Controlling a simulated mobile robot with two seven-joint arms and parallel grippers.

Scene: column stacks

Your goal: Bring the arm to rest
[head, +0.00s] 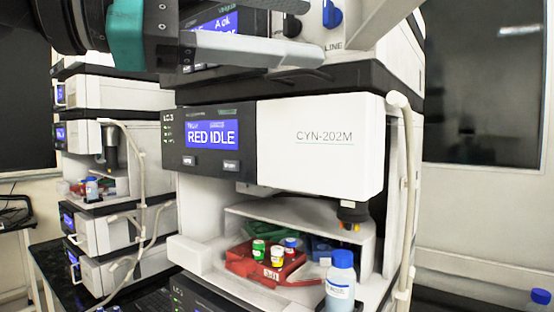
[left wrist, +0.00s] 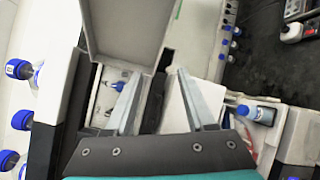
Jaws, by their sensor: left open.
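My left gripper (head: 315,30) comes in from the upper left of the head view, in front of the upper part of the column stack. Its two pale fingers are spread apart with nothing between them. In the left wrist view the open left gripper (left wrist: 160,73) also shows, fingers apart and empty, over the instruments' upper parts. My right gripper is not in view.
The near stack has a white CYN-202M unit (head: 320,145) with a "RED IDLE" screen. Below it are a red tray (head: 240,264) with capped vials and a blue-capped bottle (head: 340,285). A second stack (head: 100,205) stands at left. Open room shows at right.

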